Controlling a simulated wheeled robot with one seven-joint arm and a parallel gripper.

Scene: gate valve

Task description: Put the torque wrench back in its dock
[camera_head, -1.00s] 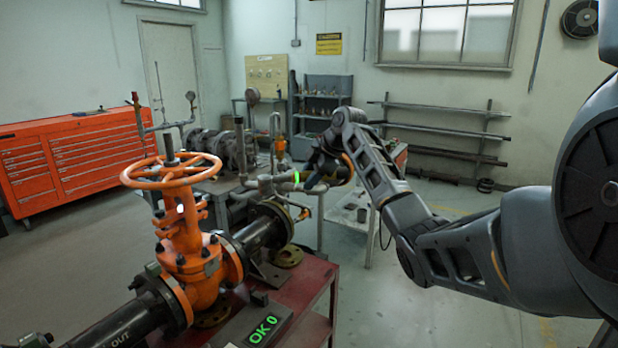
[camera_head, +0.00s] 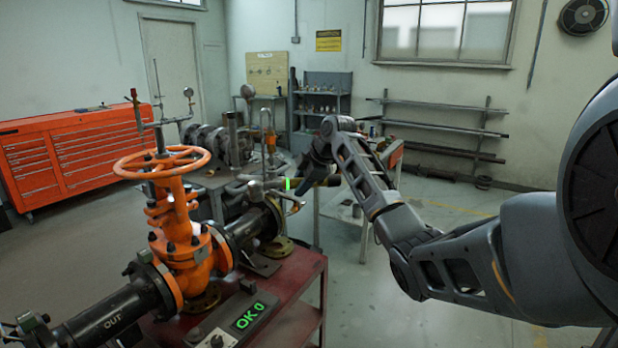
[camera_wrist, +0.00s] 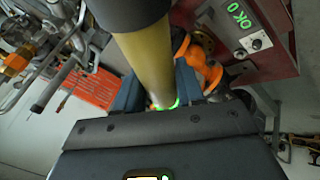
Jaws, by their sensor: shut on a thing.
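My gripper (camera_head: 309,178) is shut on the torque wrench and holds it roughly level, beyond the valve and above the floor. The wrench's grey shaft (camera_head: 262,187) points left and a lit green band (camera_head: 287,184) shows beside the fingers. In the wrist view, blue fingers of my gripper (camera_wrist: 160,97) close around the wrench's yellowish and dark cylinder (camera_wrist: 146,60), with the green ring low on it. A box with a green "OK 0" display (camera_head: 245,318) sits on the red bench. I cannot make out the dock for certain.
The orange gate valve (camera_head: 180,235) with its handwheel (camera_head: 162,162) and black pipes stands on the red bench (camera_head: 290,300), left of my arm. A light table (camera_head: 350,212) stands behind my gripper. An orange tool cabinet (camera_head: 75,155) is at the far left. Floor is open at right.

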